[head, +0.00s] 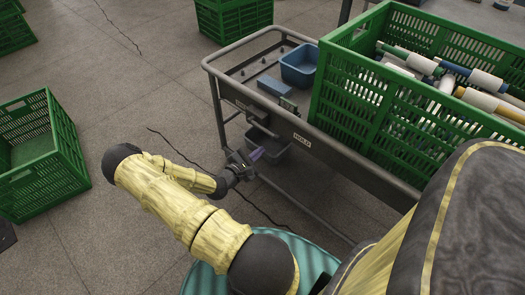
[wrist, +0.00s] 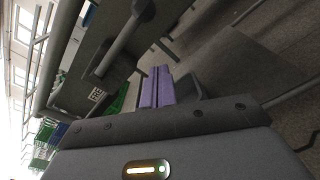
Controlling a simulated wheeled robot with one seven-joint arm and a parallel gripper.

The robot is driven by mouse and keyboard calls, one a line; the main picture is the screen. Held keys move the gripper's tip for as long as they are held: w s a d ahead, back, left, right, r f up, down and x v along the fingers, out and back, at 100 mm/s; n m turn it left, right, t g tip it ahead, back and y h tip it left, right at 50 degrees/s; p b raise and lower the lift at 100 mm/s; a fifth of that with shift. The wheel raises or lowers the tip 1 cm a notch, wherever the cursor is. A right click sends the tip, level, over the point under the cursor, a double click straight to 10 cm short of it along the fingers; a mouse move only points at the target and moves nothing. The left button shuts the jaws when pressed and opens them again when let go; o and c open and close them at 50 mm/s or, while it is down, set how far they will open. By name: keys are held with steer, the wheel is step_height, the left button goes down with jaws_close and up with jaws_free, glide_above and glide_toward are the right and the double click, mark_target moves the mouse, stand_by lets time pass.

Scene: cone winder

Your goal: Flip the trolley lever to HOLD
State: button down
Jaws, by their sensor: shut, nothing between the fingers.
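A FREE label (wrist: 96,94) shows in the wrist view. The lever (wrist: 120,42) is a grey bar on the side panel, with its lower end pointing toward the FREE label; in the head view it is small and hard to make out. My gripper (head: 256,154) is just in front of the trolley side, below the rail. Its purple fingers (wrist: 157,87) are together and empty. In the wrist view they appear apart from the lever.
A large green crate (head: 350,95) of yarn cones stands on the trolley. A blue bin (head: 299,65) sits on its tray, and a grey bin (head: 270,148) hangs below behind my gripper. Another green crate (head: 40,155) stands on the floor at left. The floor between is clear.

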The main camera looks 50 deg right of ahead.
steer(key=a+p, duration=0.1)
steer(key=a, duration=0.7)
steer(key=shift+a+r, duration=0.3)
steer(key=shift+r, duration=0.15)
steer(key=shift+w, duration=0.15)
